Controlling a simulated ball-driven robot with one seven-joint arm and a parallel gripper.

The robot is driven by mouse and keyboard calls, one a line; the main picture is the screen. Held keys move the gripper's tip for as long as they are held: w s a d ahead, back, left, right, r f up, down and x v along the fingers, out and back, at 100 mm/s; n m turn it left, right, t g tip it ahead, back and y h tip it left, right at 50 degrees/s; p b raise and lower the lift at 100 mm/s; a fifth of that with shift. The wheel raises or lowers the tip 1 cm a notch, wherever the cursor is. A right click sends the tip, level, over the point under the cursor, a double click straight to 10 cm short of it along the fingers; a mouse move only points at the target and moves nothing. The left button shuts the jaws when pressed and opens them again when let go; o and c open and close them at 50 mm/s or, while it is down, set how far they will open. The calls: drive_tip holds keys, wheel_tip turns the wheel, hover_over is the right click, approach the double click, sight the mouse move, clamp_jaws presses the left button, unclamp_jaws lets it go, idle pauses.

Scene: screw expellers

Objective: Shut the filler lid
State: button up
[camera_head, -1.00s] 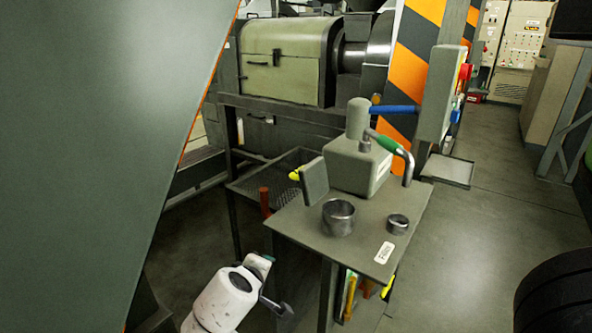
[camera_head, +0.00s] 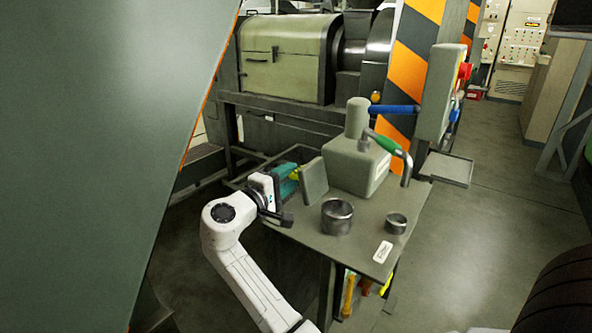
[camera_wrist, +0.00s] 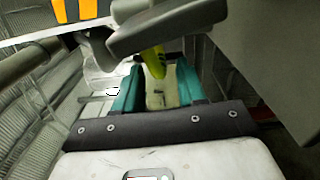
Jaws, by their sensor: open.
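The filler lid is the grey plate (camera_head: 314,181) standing tilted open at the left side of the grey box (camera_head: 357,166) on the bench. A yellow tab (camera_head: 295,173) shows at its left side. In the wrist view the lid (camera_wrist: 165,27) is above, and the yellow tab (camera_wrist: 153,62) hangs from it between the teal fingers. My gripper (camera_head: 287,180) is just left of the lid. In the wrist view my gripper (camera_wrist: 158,78) is open, with a finger on each side of the tab; contact cannot be told.
Two metal rings, a larger one (camera_head: 337,217) and a smaller one (camera_head: 396,223), stand on the bench top (camera_head: 345,250). A green-handled lever (camera_head: 385,143) and a blue handle (camera_head: 395,109) are right of the box. A large grey panel (camera_head: 90,130) fills the left.

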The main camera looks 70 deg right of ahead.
drive_tip(key=shift+x, duration=1.9)
drive_tip(key=shift+c, duration=0.3)
drive_tip(key=c, duration=0.6)
drive_tip(key=shift+f, duration=0.1)
clamp_jaws()
drive_tip(key=shift+f, duration=0.1)
